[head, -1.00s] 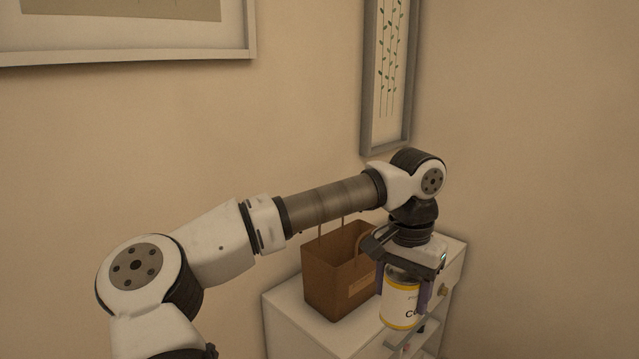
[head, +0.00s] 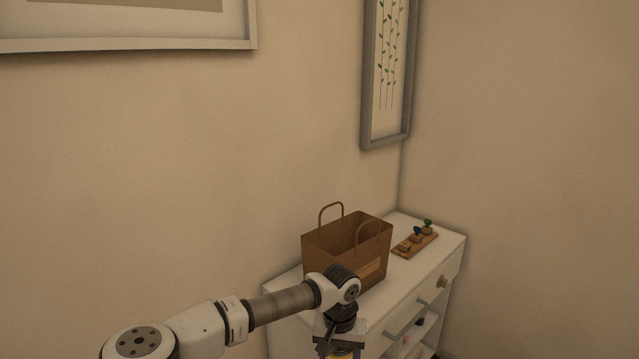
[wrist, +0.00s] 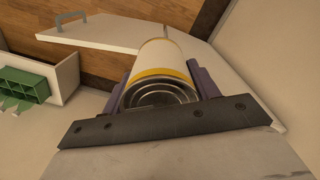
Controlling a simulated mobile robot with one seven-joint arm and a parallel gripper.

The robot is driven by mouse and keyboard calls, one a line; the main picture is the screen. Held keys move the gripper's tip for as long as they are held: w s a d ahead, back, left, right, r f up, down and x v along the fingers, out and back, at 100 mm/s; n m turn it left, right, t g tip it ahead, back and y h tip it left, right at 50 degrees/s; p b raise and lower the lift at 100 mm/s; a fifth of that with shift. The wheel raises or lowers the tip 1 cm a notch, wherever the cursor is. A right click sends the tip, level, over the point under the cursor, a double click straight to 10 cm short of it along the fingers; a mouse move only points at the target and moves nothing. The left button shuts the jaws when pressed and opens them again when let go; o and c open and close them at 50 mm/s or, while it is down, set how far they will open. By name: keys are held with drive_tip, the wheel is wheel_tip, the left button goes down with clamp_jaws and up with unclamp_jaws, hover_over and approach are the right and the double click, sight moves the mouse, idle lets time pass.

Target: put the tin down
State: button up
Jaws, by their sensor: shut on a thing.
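My gripper (head: 338,340) is at the bottom edge of the head view, in front of the white cabinet. It is shut on the tin (head: 344,354), of which only a yellow strip shows there. In the wrist view the tin (wrist: 160,62) is a white cylinder with a yellow band and a ridged metal end facing the camera. The purple fingers of my gripper (wrist: 162,82) press on its two sides. The tin's far end and what lies directly beneath it are hard to make out.
A brown paper bag (head: 325,248) stands on the white cabinet (head: 412,275). A wooden board with small coloured pieces (head: 415,243) lies behind it to the right. The wrist view shows a white panel with a handle (wrist: 110,36), a green compartmented thing (wrist: 22,84) and wooden floor (wrist: 110,68).

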drive_tip(key=s+a+f+n, duration=0.1)
drive_tip(key=s+a+f, duration=0.15)
drive_tip(key=f, duration=0.65)
drive_tip(key=s+a+f+b, duration=0.1)
drive_tip(key=s+f, duration=0.3)
drive_tip(key=f, duration=0.5)
drive_tip(key=s+a+f+n, duration=0.1)
drive_tip(key=s+f, duration=0.2)
drive_tip(key=f, duration=0.7)
drive_tip(key=w+r, duration=0.4)
drive_tip(key=r, duration=0.1)
drive_tip(key=shift+w+r, duration=0.1)
drive_tip(key=shift+w, duration=0.05)
